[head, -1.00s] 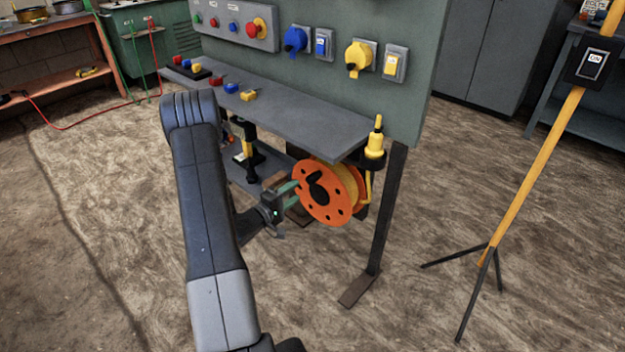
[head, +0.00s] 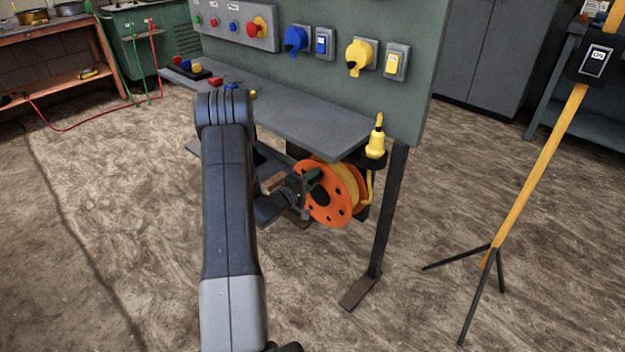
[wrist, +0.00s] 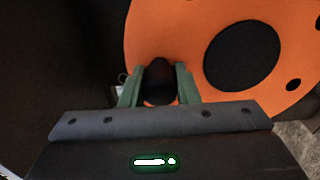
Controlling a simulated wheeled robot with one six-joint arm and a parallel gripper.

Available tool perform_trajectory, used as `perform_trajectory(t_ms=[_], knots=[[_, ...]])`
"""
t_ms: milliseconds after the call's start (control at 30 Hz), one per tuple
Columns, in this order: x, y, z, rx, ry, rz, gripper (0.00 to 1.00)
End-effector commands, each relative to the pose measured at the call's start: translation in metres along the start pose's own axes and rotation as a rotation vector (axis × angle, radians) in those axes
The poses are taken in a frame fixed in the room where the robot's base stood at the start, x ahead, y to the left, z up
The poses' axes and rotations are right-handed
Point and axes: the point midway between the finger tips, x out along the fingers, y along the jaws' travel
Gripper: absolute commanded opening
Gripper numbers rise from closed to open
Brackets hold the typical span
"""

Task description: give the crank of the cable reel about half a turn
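The cable reel (head: 347,212) has an orange flange with round holes and yellow cable behind it. It hangs under the right end of the grey bench. My gripper (head: 314,178) is at the flange's left side in the head view and covers the crank there. In the wrist view, the black crank handle (wrist: 160,84) sits between the two green fingers of my gripper (wrist: 159,80), which appear to touch it on both sides. The reel's black hub (wrist: 243,55) is up and right of the handle, against the orange flange (wrist: 195,40). The crank's arm is hidden.
The bench shelf (head: 310,125) is above the reel, with a dark bench leg (head: 390,215) to its right. A yellow plug (head: 376,137) stands in a holder above the reel. A yellow stand (head: 530,180) is farther right. The floor in front is clear.

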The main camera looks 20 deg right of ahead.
Motion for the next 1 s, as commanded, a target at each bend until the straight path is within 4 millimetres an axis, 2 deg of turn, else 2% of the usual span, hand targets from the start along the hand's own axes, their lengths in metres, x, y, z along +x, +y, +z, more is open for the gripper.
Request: perform_trajectory(t_ms=[33, 133, 567, 1000], knots=[[0.000, 0.000, 0.000, 0.000, 0.000, 0.000, 0.18], [0.000, 0.000, 0.000, 0.000, 0.000, 0.000, 0.00], [-0.001, -0.002, 0.006, 0.058, -0.001, -0.001, 0.00], [0.002, -0.013, 0.030, 0.403, -0.001, -0.001, 0.00]])
